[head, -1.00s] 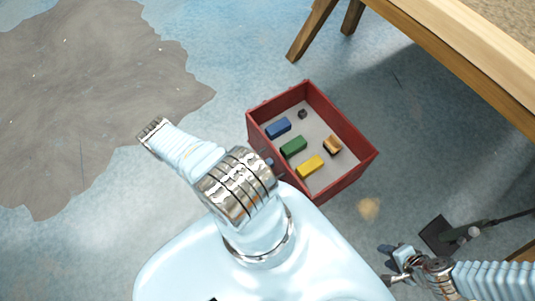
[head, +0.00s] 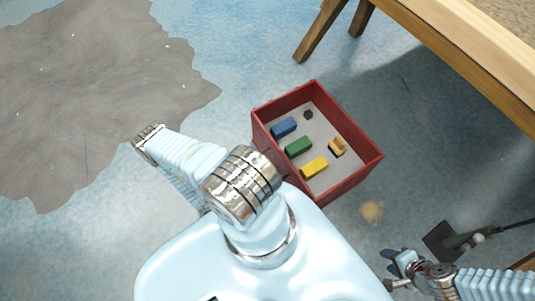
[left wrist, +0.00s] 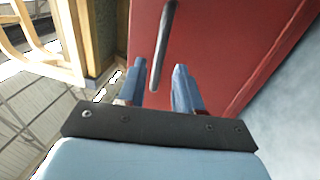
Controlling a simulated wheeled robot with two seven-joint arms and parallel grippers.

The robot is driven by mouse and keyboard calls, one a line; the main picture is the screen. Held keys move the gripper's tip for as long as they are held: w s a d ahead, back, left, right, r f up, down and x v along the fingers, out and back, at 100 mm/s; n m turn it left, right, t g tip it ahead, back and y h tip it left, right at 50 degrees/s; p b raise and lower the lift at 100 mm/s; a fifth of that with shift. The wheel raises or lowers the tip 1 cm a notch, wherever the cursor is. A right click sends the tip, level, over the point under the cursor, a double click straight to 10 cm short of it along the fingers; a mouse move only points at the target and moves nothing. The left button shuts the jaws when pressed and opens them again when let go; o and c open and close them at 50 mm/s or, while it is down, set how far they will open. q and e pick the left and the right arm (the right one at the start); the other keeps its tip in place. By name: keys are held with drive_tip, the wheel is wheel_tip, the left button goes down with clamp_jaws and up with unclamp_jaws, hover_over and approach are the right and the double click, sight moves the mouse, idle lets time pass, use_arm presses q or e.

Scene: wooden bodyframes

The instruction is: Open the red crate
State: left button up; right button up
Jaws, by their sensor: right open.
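A red, open-topped box (head: 350,185) stands on the floor in the head view, with several small blocks inside. In the left wrist view a red panel (left wrist: 225,50) with a dark grey bar handle (left wrist: 164,40) fills the middle; I cannot tell whether it belongs to the same box. My left gripper (left wrist: 155,90) is open, its two blue fingers apart. The handle's near end shows between them, and I cannot tell whether they touch it. The head view does not show the left gripper. My right gripper (head: 396,269) is open and empty at the lower right, away from the box.
A wooden table (head: 455,60) stands at the upper right. A dark object with a rod (head: 450,240) is close to my right gripper. In the left wrist view a wooden frame (left wrist: 95,40) is left of the panel. Floor left of the box is clear.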

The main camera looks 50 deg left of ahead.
use_arm(q)
drive_tip(key=s+f, duration=0.1)
drive_tip(key=s, duration=0.7)
drive_tip(key=shift+a+f+b, duration=0.25)
drive_tip(key=shift+a+b, duration=0.1)
drive_tip(key=shift+b, duration=0.1)
